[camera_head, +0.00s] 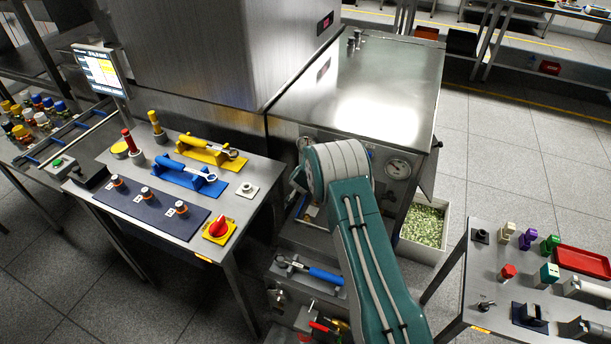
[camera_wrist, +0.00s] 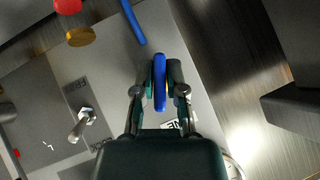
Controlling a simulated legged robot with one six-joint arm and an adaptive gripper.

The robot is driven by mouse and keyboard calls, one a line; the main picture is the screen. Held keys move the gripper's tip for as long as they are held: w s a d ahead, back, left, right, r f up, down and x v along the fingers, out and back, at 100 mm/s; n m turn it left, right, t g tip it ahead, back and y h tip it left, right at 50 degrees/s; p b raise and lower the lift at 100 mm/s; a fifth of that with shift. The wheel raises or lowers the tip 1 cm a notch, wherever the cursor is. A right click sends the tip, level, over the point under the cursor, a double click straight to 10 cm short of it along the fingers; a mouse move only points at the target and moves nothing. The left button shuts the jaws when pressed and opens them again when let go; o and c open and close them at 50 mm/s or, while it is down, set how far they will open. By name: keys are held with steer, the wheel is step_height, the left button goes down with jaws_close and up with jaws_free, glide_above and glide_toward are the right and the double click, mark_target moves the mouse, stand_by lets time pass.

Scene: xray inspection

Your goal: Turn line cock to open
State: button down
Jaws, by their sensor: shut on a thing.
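In the wrist view my gripper (camera_wrist: 160,66) is shut on a blue lever handle (camera_wrist: 160,92), which stands between its two fingers and looks like the handle of the line cock. The handle points along the gripper's own axis. A white label (camera_wrist: 178,124) with dark letters, partly covered, shows beside the right finger on the grey panel. The cock's body is hidden by the gripper. In the head view my arm covers the gripper and the cock, in front of the steel cabinet (camera_head: 365,85).
A toggle switch (camera_wrist: 82,124) stands on the panel left of my gripper. A blue rod (camera_wrist: 133,22) and a red knob (camera_wrist: 68,6) are near the top. Tables stand left (camera_head: 235,215) and right (camera_head: 500,318).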

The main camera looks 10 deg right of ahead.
steer(key=shift+a+f+n+g+h, duration=0.1)
steer(key=shift+f+n+g+h, duration=0.1)
steer(key=shift+n+g+h, duration=0.25)
steer(key=shift+g+h, duration=0.35)
steer(key=shift+h, duration=0.1)
steer(key=shift+r+n+g+h, duration=0.15)
steer(key=shift+n+g+h, duration=0.15)
steer(key=shift+n+h, duration=0.25)
steer(key=c, duration=0.7)
jaws_free()
steer(key=v, duration=1.2)
steer(key=shift+w, duration=0.1)
